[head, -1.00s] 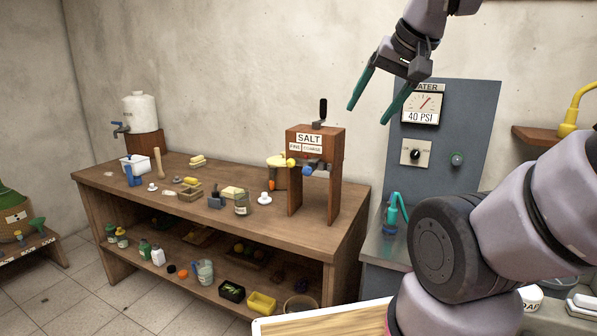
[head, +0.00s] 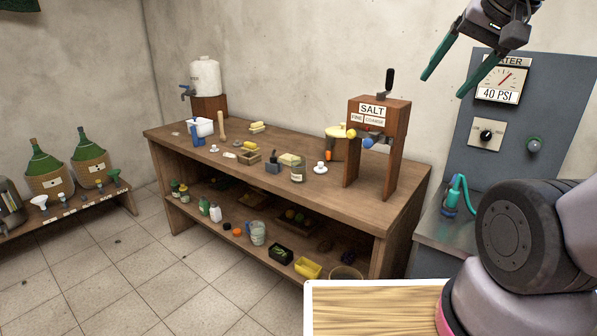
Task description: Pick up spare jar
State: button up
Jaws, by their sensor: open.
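My gripper (head: 443,87) is raised at the top right of the head view, with its two green fingers apart and nothing between them. A glass jar (head: 298,171) stands upright on the wooden workbench, left of the salt mill. A clear jar-like container (head: 257,233) stands on the bench's lower shelf, beside small bottles. I cannot tell which of these is the spare jar; no readable label marks either. My gripper is well above and to the right of both, touching neither.
The salt mill (head: 397,122) stands tall at the right of the workbench (head: 230,165). A white water tank (head: 204,78) is at its far left end. A blue-grey gauge panel (head: 549,140) is at right. Tiled floor (head: 150,270) is open at front left.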

aim_at(298, 162)
jog(key=z, duration=0.85)
jog(key=j+z, duration=0.85)
jog(key=k+j+z, duration=0.1)
jog(key=j+z, duration=0.3)
jog(key=k+j+z, duration=0.1)
jog(key=j+z, duration=0.15)
jog(key=z, duration=0.15)
jog(key=k+j+z, duration=0.1)
jog(key=k+j, duration=0.15)
jog(key=j, duration=0.25)
jog(key=k+j+z, duration=0.1)
jog(key=k+j, duration=0.2)
jog(key=j, duration=0.2)
jog(key=k+j+z, duration=0.1)
jog(key=k+j, duration=0.2)
jog(key=j, duration=0.2)
jog(key=k+j+z, duration=0.1)
jog(key=k+j, duration=0.2)
jog(key=j, duration=0.15)
jog(key=i+j, duration=0.1)
jog(key=j, duration=0.35)
jog(key=i, duration=0.05)
